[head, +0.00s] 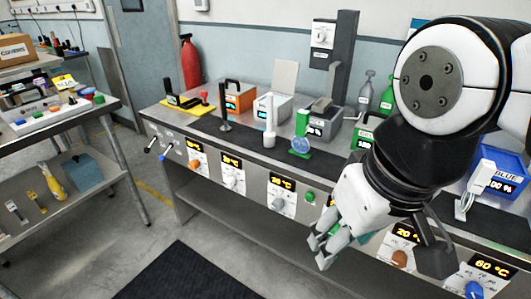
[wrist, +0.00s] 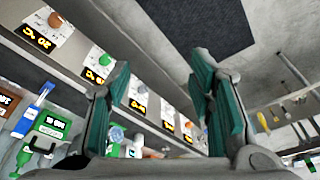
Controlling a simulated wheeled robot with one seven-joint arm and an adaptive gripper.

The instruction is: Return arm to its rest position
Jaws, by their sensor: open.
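My gripper (head: 322,246) hangs in front of the bench's front panel in the head view, below the bench top edge. In the wrist view my gripper (wrist: 160,95) shows two green-padded fingers spread wide apart with nothing between them. My white and black arm comes in from the upper right and hides part of the bench behind it. No held object shows in either view.
The steel bench (head: 210,137) carries dip modules, including an orange one (head: 238,98), a grey one (head: 272,106) and a blue one (head: 497,180). Knobs and temperature displays line its front. A cart (head: 110,103) stands left. Floor with a dark mat (head: 185,275) is free in front.

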